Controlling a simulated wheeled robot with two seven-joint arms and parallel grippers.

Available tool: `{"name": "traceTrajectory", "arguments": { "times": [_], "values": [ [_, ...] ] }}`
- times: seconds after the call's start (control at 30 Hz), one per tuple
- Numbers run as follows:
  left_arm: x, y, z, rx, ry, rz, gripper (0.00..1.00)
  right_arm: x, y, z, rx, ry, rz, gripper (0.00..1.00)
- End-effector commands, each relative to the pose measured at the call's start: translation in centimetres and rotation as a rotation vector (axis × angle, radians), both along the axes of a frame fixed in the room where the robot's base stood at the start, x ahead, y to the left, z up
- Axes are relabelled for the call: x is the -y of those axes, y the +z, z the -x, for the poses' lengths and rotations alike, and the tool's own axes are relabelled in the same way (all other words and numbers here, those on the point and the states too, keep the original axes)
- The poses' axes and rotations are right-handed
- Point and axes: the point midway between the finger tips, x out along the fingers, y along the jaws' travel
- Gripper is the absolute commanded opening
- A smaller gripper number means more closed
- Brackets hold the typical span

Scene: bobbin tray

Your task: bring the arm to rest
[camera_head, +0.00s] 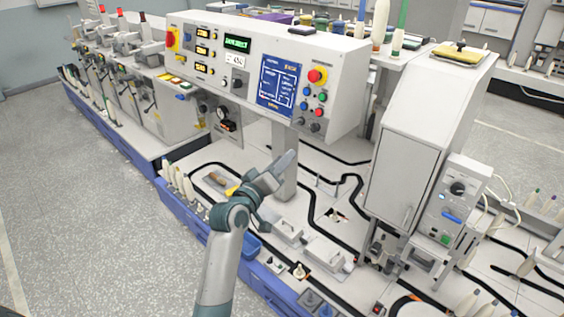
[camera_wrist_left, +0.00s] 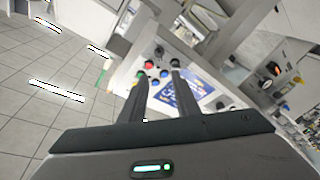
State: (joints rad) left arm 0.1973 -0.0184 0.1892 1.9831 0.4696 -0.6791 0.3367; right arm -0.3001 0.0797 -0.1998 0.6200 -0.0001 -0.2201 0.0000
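My left arm (camera_head: 222,262) comes in from the bottom of the head view, a little left of the middle, and reaches up over the white workbench. My left gripper (camera_head: 284,168) is in front of the post under the control panel. In the left wrist view, the two dark fingers of the gripper (camera_wrist_left: 159,72) stand apart, with nothing visible between them. The coloured buttons and blue label of the panel (camera_wrist_left: 190,98) show beyond them. My right arm and gripper are in neither view.
The control panel (camera_head: 262,72) hangs above the bench on a post. A tall white cabinet (camera_head: 408,150) stands to the right. Bobbins (camera_head: 178,183) stand at the bench's left edge, and a blue tray (camera_head: 252,247) is beside my arm. Open floor (camera_head: 85,220) lies to the left.

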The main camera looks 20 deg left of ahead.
Motion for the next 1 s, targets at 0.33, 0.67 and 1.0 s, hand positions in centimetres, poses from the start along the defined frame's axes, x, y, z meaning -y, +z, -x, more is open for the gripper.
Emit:
{"name": "traceTrajectory", "arguments": {
  "times": [0.33, 0.67, 1.0],
  "values": [
    [0.1, -0.8, -0.1, -0.01, -0.001, -0.004, 0.29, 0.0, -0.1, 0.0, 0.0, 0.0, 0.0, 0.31],
    [1.0, -12.8, -0.2, -0.177, -0.006, -0.075, 0.29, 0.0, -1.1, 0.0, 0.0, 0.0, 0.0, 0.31],
    [2.8, -33.5, 4.6, -0.457, -0.051, -0.23, 0.29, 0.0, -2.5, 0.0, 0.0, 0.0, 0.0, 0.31]
  ]
}}
